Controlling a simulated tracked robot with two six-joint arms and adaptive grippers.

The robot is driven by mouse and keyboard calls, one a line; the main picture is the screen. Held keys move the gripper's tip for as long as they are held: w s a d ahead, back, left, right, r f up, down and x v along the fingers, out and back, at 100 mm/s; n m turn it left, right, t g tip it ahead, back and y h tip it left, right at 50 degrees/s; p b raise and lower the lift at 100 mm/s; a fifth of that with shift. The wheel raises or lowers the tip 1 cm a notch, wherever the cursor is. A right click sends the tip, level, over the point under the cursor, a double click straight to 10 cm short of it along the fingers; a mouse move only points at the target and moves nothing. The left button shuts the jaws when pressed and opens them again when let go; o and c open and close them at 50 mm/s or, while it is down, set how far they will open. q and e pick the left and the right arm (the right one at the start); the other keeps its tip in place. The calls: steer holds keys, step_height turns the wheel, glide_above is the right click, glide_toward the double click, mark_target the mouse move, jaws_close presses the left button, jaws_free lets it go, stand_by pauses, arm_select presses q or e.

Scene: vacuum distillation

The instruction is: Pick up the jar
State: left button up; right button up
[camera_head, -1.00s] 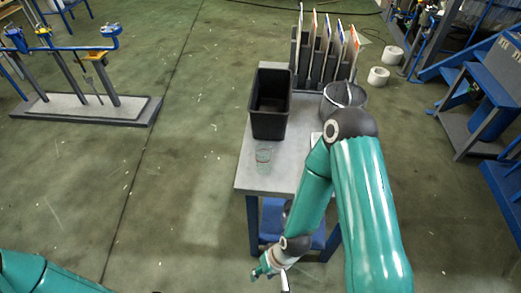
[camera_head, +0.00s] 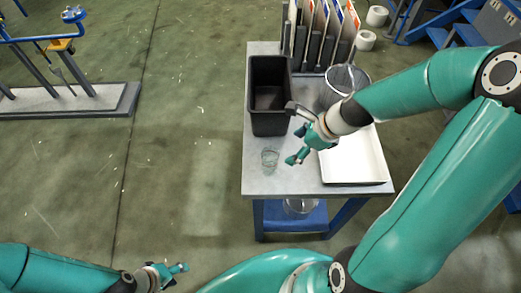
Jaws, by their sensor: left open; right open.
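A small clear glass jar (camera_head: 270,160) stands on the grey top of the table (camera_head: 258,185), near its front left part. My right gripper (camera_head: 297,145) is open and empty, over the table just right of the jar and apart from it in the picture. Its exact height above the table is hard to tell. My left gripper (camera_head: 177,274) is open and empty at the bottom of the view, over the floor and well away from the table.
A black bin (camera_head: 269,118) stands behind the jar. A white tray (camera_head: 355,160) lies to the right. A metal bucket (camera_head: 346,78) and a rack with upright boards (camera_head: 320,35) are at the back. A clear vessel (camera_head: 299,206) sits on the lower shelf.

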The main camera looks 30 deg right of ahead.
steer(key=b, duration=0.5)
glide_toward(275, 156)
steer(key=shift+m, duration=0.4)
steer(key=a+f, duration=0.1)
steer(key=w+a+f, duration=0.1)
steer(key=a+f, duration=0.1)
steer(key=w+a+f, duration=0.1)
steer(key=f, duration=0.1)
steer(key=shift+a, duration=0.15)
steer(key=b+x, duration=0.3)
steer(key=x, duration=0.2)
steer(key=shift+w+a, duration=0.1)
steer(key=shift+w, duration=0.05)
steer(key=c, duration=1.2)
